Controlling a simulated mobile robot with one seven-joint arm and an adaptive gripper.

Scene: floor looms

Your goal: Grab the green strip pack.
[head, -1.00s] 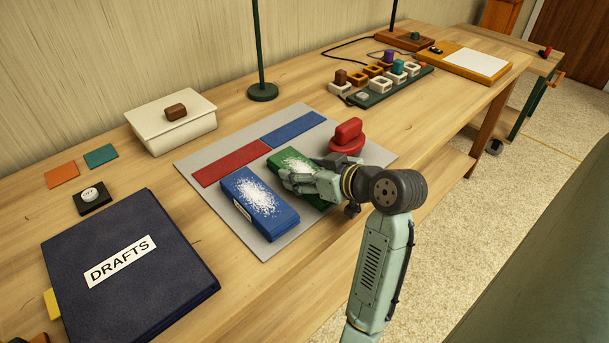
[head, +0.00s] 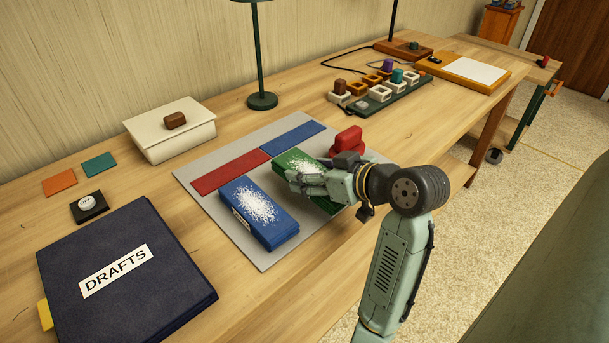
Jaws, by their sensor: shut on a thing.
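The green strip pack (head: 290,158) is a green block with white speckles on its top. It is at the right part of the grey mat (head: 222,207), beside a blue speckled pack (head: 259,212). My gripper (head: 303,181) reaches in from the right and is shut on the green pack. Its fingers and wrist hide the pack's middle and right side. I cannot tell whether the pack rests on the mat or is slightly raised.
A red stamp-like object (head: 348,141) stands just behind my wrist. Flat red (head: 231,172) and blue (head: 293,136) strips lie along the mat's back. A DRAFTS binder (head: 126,268) and white box (head: 172,133) are left. A lamp post (head: 259,60) stands behind.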

